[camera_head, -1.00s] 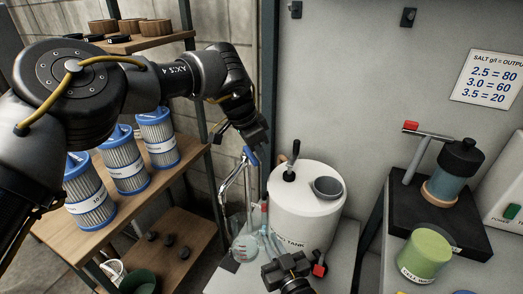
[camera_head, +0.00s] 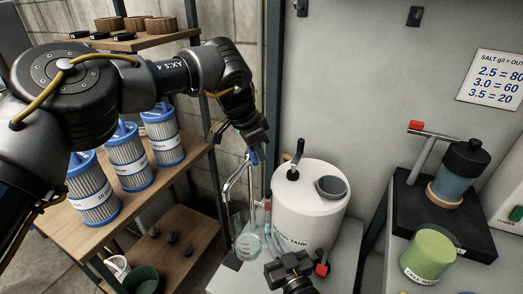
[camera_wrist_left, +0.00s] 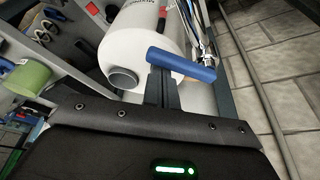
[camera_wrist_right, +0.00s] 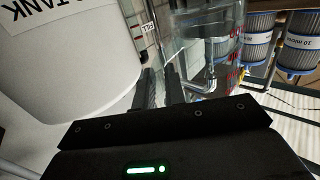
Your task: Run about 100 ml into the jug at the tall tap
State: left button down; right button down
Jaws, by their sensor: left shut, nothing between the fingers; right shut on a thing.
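The tall tap (camera_head: 228,188) stands left of the white tank, with a blue lever (camera_head: 253,157) on top. The lever also shows in the left wrist view (camera_wrist_left: 180,64). My left gripper (camera_head: 258,145) is shut and empty, its fingertips right at the lever; I cannot tell if they touch. The clear jug (camera_head: 246,246) with red marks is upright below the tap; a pale teal tint shows low in it. My right gripper (camera_head: 272,266) is shut on the jug, likely at its handle, which the fingers partly hide in the right wrist view (camera_wrist_right: 163,88). No water stream can be made out.
Shelves with blue-ended filter cartridges (camera_head: 128,158) are at left. A green tub (camera_head: 427,256) and a black stand (camera_head: 440,215) are at right.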

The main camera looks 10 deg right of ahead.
pick_arm(q)
jog(key=shift+s+a, duration=0.1)
jog(key=shift+a, duration=0.8)
jog(key=shift+a+m, duration=0.4)
jog(key=shift+m, duration=0.2)
jog(key=shift+w+a, duration=0.2)
jog(key=shift+a, duration=0.45)
jog(key=shift+w, duration=0.1)
